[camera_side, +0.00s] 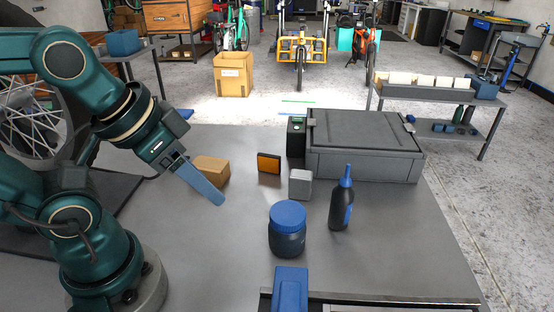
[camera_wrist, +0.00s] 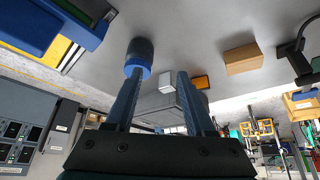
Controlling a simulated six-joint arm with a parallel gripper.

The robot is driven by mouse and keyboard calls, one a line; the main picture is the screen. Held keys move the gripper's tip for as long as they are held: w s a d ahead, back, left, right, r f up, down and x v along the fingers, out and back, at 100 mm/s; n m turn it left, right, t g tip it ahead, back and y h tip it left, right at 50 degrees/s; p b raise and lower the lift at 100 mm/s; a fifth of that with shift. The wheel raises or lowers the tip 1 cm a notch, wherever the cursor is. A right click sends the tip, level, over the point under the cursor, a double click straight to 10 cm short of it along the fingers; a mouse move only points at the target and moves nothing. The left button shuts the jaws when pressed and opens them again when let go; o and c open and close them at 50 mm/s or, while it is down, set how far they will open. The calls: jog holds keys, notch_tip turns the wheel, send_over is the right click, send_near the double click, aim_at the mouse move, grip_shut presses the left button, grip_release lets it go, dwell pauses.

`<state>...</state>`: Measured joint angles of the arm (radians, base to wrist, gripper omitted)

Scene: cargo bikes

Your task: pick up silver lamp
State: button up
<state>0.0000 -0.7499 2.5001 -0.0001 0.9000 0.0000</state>
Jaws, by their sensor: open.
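A small silver-grey block, which looks like the silver lamp (camera_side: 300,183), stands on the grey table in front of the grey case. It also shows in the wrist view (camera_wrist: 166,85), between the finger lines and beyond the tips. My gripper (camera_side: 218,200) is in the air to the left of it, pointing down and right. In the wrist view my gripper (camera_wrist: 161,75) has its two blue fingers apart, with nothing held between them. The side view shows the fingers edge-on, overlapping.
An orange-faced dark block (camera_side: 269,163) stands just left of the lamp, and a tan box (camera_side: 211,171) lies behind my fingers. A blue-lidded jar (camera_side: 287,232) and a dark bottle (camera_side: 341,205) stand in front. A grey case (camera_side: 365,148) fills the back right.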

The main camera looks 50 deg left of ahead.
jog(key=shift+o, duration=1.2)
